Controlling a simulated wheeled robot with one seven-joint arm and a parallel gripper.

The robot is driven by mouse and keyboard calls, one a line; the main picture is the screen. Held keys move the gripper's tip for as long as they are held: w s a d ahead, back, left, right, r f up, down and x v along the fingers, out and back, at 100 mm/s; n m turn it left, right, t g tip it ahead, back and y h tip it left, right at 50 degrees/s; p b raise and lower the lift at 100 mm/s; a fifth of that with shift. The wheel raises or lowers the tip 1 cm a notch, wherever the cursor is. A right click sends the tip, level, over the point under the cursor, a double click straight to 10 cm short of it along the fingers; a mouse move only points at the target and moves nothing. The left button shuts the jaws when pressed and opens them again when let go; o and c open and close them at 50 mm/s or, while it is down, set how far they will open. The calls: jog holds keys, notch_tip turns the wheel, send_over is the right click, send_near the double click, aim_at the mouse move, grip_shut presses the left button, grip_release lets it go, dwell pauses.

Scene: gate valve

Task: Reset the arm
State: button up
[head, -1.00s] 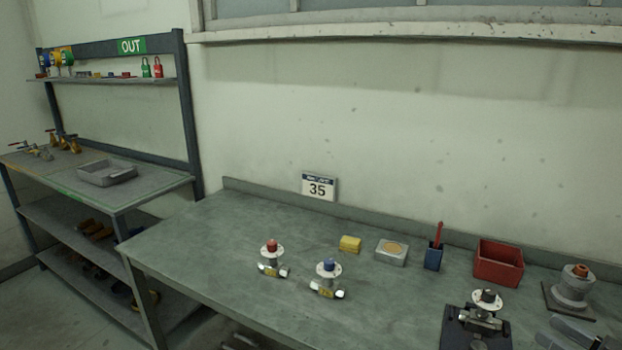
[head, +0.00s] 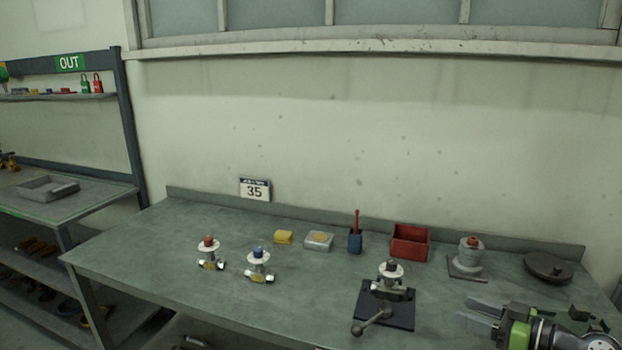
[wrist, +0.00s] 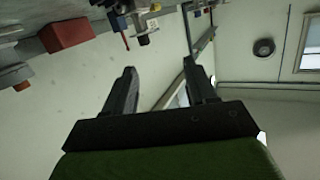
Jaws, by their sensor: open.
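My gripper (head: 480,318) is at the lower right in the head view, over the right part of the workbench (head: 130,255). Its two fingers are apart with nothing between them. In the wrist view my gripper (wrist: 160,82) is also open and empty, with wall and ceiling behind it. A gate valve (head: 391,270) sits in a dark vise-like fixture (head: 400,312) left of my gripper, apart from it. A valve with a red top (head: 208,252) and a valve with a blue top (head: 258,264) stand on the bench further left.
Along the back stand a yellow block (head: 283,237), a grey box with a yellow disc (head: 318,240), a blue holder (head: 355,241), a red bin (head: 410,242), a grey flanged part (head: 470,258) and a dark round disc (head: 548,267). A shelf rack (head: 130,130) stands left. The bench's front left is clear.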

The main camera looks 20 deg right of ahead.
jog(key=w+a+r+g+h+p, duration=0.1)
jog(key=a+r+g, duration=0.15)
jog(key=a, duration=0.55)
jog(key=w+a+r+g+h+p, duration=0.1)
jog(key=a+r+g+p, duration=0.15)
jog(key=a, duration=0.55)
jog(key=w+a+r+g+h+p, duration=0.1)
jog(key=a+g, duration=0.3)
jog(key=a, duration=0.4)
jog(key=s+a+r+m+h+p, duration=0.2)
jog(key=s+a+r+h, duration=0.15)
jog(key=s+a, duration=0.4)
jog(key=s+r+m+h+p, duration=0.1)
jog(key=s+r+m, duration=0.1)
jog(key=s, duration=1.1)
jog(key=shift+s+d+m+t+p, duration=0.2)
jog(key=shift+m+t+p, duration=0.1)
jog(key=shift+m, duration=0.1)
